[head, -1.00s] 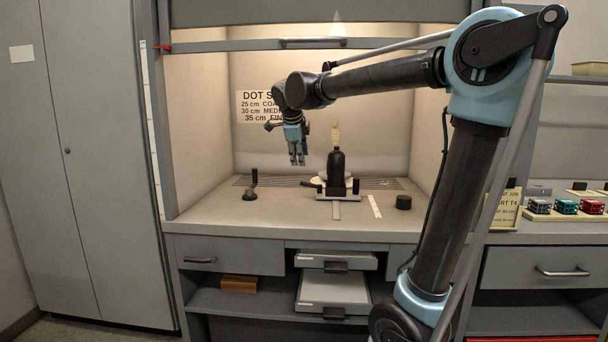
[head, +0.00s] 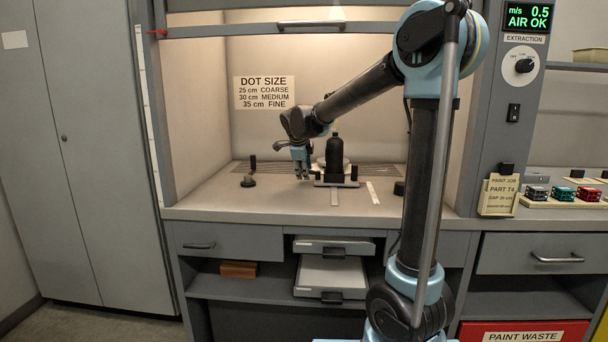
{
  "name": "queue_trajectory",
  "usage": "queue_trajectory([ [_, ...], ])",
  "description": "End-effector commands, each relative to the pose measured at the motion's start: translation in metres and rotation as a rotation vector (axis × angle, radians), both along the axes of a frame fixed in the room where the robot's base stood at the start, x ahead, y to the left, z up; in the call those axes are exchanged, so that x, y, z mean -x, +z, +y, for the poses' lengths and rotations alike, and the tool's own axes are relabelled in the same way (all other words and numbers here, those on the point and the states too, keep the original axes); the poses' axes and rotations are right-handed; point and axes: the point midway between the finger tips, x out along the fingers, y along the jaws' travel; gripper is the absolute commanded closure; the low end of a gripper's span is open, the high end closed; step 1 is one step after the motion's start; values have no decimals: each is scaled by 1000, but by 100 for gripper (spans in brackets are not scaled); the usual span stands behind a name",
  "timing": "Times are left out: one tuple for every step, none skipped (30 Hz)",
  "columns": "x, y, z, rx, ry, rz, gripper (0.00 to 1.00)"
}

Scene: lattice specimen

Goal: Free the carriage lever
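My gripper (head: 303,178) points down at the carriage's left end, just above the bench. Its fingertips look close to the crossbar's left end; I cannot tell whether they touch. I cannot make out the lever clearly; the gripper covers that area. The fingers are too small to tell whether they are open or shut.
A dark knob-like piece (head: 248,181) and a small post (head: 252,162) stand left on the bench. A white strip (head: 373,192) and a dark cylinder (head: 399,188) lie right of the carriage. The raised sash (head: 240,31) crosses above. The bench front-left is clear.

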Motion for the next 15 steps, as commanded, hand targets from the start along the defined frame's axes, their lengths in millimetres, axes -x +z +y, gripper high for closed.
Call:
queue_trajectory([
  [-3, -4, -1, -1, -1, 0, 63],
  [-4, -5, -1, -1, -1, 0, 63],
  [-5, -7, -1, -1, -1, 0, 63],
  [-6, -9, -1, -1, -1, 0, 63],
  [-6, -10, -1, -1, -1, 0, 63],
  [-7, -11, -1, -1, -1, 0, 63],
  [-7, -11, -1, -1, -1, 0, 63],
  [-7, -11, -1, -1, -1, 0, 63],
  [-7, -11, -1, 0, 0, 0, 63],
  [-7, -11, -1, 0, 0, 0, 63],
  [-7, -11, -1, 0, 0, 0, 63],
  [-7, -12, -1, 0, 0, 0, 63],
  [-7, -11, -1, 0, 0, 0, 63],
  [-7, -11, -1, 0, 0, 0, 63],
  [-7, -11, -1, 0, 0, 0, 65],
])
